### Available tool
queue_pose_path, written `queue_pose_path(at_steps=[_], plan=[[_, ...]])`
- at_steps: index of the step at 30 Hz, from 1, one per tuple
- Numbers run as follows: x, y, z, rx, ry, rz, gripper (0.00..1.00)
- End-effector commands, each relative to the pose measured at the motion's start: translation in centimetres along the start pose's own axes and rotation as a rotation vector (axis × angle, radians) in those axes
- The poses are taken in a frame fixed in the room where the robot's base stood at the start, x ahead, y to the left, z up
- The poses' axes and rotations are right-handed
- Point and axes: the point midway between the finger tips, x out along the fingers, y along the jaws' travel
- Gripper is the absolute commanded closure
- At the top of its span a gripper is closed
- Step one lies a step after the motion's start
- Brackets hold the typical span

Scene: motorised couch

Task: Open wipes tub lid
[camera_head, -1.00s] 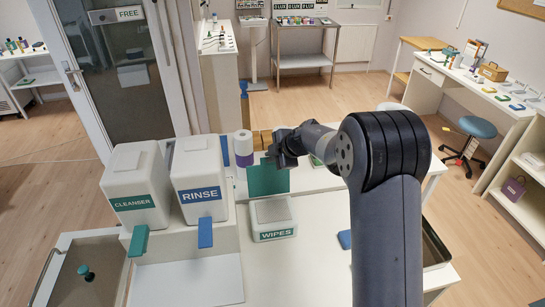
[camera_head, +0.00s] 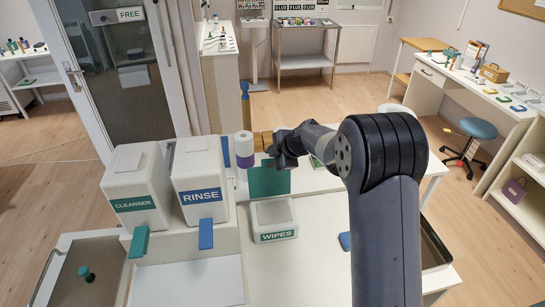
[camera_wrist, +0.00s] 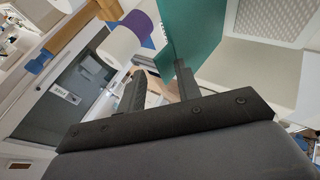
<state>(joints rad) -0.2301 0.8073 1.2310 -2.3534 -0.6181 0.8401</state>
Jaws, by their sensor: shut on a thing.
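The white wipes tub (camera_head: 275,237), with a green WIPES label, stands on the white table in the head view. Its teal lid (camera_head: 268,182) stands upright at the tub's back edge, and the grey top of the tub is uncovered. My gripper (camera_head: 272,157) is at the lid's top edge, shut on the lid. In the wrist view the lid (camera_wrist: 190,32) is beside the right finger of my gripper (camera_wrist: 158,76). The exact contact is hard to make out there.
White CLEANSER (camera_head: 135,185) and RINSE (camera_head: 198,178) dispensers with levers stand left of the tub. A white and purple roll (camera_head: 243,150) stands close behind and left of the lid. A dark-rimmed tray (camera_head: 436,245) is at the table's right.

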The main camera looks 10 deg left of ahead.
Motion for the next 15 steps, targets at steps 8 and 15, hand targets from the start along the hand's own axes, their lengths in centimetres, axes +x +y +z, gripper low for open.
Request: queue_pose_path(at_steps=[8, 15], plan=[[0.0, 0.2, 0.2, -0.001, -0.005, 0.007, 0.74], [-0.9, 0.3, 0.2, -0.001, -0.005, 0.010, 0.74]])
